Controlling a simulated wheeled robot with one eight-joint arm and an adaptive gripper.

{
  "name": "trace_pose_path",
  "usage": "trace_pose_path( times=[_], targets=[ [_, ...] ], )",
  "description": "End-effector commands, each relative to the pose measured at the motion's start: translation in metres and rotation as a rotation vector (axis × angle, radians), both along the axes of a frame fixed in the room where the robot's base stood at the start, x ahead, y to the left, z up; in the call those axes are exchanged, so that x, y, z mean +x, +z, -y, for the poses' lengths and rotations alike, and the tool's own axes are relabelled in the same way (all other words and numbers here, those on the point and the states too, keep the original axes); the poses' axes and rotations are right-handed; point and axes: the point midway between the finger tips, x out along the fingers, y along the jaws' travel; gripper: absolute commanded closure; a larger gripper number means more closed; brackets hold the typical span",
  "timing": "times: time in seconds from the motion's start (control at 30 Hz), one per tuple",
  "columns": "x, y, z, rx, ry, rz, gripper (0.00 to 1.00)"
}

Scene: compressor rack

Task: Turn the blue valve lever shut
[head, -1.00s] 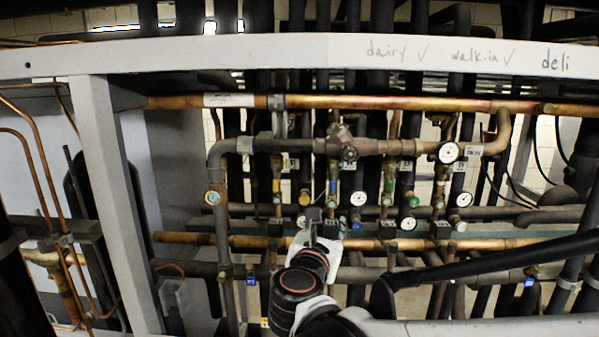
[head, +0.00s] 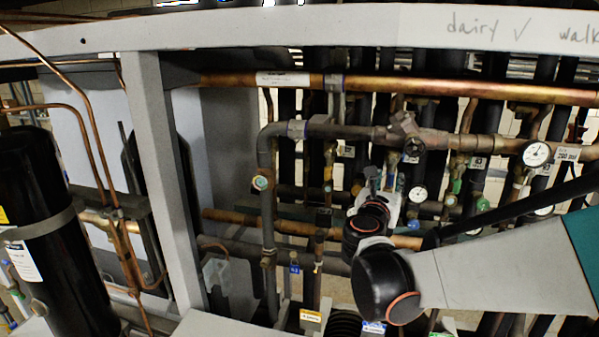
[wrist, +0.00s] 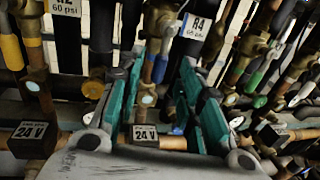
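In the wrist view a blue lever (wrist: 160,68) hangs along a brass valve on a vertical pipe, just left of the "84" tag. My gripper (wrist: 162,82) is open, its teal-padded fingers spread to either side of this pipe. The blue lever shows between the fingertips; I cannot tell whether either finger touches it. In the head view my gripper (head: 388,185) reaches into the pipe rack, partly hidden by my own wrist.
A grey frame post (head: 160,180) and top beam (head: 300,32) stand in front of the rack. A copper pipe (wrist: 175,142) with "24 V" boxes (wrist: 145,135) crosses low. Neighbouring valves have yellow (wrist: 10,47) and green (wrist: 256,77) handles. A black cylinder (head: 45,230) stands left.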

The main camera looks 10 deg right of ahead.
Motion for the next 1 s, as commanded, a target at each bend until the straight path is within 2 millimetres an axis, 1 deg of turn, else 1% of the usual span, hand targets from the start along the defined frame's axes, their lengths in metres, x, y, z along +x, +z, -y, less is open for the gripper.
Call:
trace_pose_path(
  times=[0.03, 0.2, 0.37, 0.6, 0.63, 0.67, 0.7, 0.77, 0.8, 1.0],
  targets=[
    [0.008, 0.001, 0.006, 0.000, -0.003, 0.000, 0.66],
    [0.023, 0.000, 0.016, 0.000, -0.002, 0.000, 0.66],
    [0.029, 0.000, 0.019, 0.001, 0.000, 0.001, 0.66],
    [0.029, 0.000, 0.020, 0.001, 0.000, 0.001, 0.66],
    [0.029, 0.000, 0.020, 0.001, 0.000, 0.001, 0.69],
    [0.029, 0.000, 0.020, 0.001, 0.000, 0.001, 0.75],
    [0.029, 0.000, 0.020, 0.001, 0.000, 0.001, 0.84],
    [0.029, 0.000, 0.020, 0.001, 0.000, 0.001, 0.98],
    [0.029, 0.000, 0.020, 0.001, 0.000, 0.001, 1.00],
    [0.029, 0.000, 0.019, 0.002, 0.000, 0.000, 1.00]
  ],
)
